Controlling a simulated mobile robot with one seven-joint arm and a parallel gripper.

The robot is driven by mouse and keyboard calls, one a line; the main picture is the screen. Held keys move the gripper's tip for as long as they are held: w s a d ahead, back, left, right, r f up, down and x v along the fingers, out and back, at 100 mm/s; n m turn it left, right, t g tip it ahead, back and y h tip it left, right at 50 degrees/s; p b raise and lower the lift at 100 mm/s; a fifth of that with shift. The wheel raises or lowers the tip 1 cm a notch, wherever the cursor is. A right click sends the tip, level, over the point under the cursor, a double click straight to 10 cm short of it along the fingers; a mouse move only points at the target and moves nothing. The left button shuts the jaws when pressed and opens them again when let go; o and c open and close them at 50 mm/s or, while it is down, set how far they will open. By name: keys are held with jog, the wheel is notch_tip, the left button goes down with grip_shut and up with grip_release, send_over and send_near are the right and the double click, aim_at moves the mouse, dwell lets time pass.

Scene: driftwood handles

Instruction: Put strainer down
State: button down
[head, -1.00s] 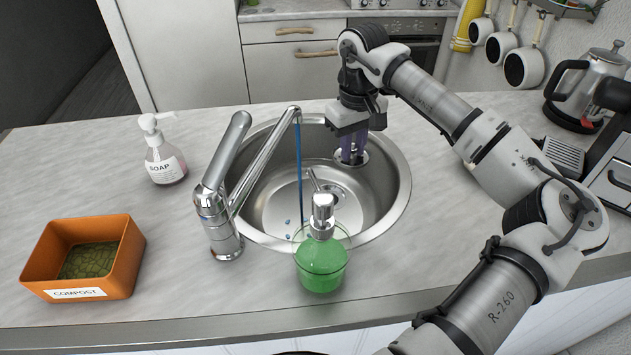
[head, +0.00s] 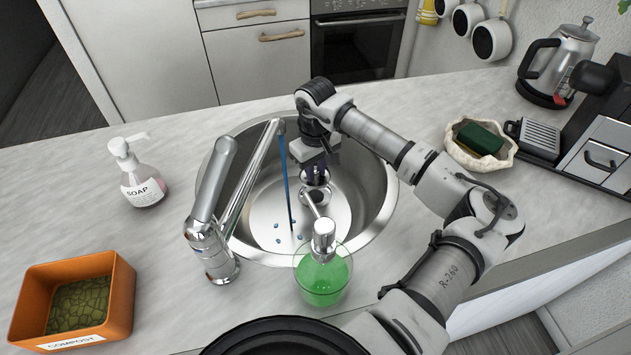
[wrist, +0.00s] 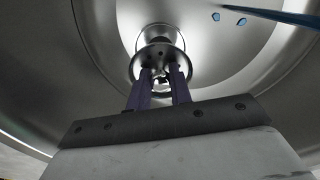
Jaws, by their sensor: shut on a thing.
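The strainer, a small round metal piece, is in my gripper (wrist: 160,75) in the wrist view. The strainer (wrist: 146,58) is between the two dark purple fingers. In the head view the gripper (head: 315,172) reaches down inside the round steel sink (head: 372,215), with the strainer low in the basin. A round metal drain fitting (wrist: 160,33) shows right behind the strainer in the wrist view. The two overlap there, and I cannot tell whether they touch.
The tap (head: 210,235) runs a thin blue stream of water into the sink. A green soap dispenser (head: 323,278) stands at the sink's near edge. A white soap bottle (head: 138,178), orange compost box (head: 120,300) and sponge dish (head: 485,158) stand around it.

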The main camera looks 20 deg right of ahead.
aim_at(316, 197)
notch_tip(316, 197, down, 6)
jog(key=shift+f+p, duration=0.25)
jog(key=shift+p, duration=0.7)
jog(key=shift+f, duration=0.35)
jog(key=shift+f+b, duration=0.3)
jog(key=shift+b, duration=0.2)
jog(key=c, duration=1.3)
grip_release()
jog(key=shift+r, duration=0.1)
jog(key=shift+r+p, duration=0.45)
jog(key=shift+p, duration=0.25)
jog(key=shift+w+d+r+b, duration=0.1)
jog(key=shift+r+b, duration=0.25)
jog(key=shift+b, duration=0.25)
notch_tip(316, 197, up, 11)
jog(key=b, duration=0.3)
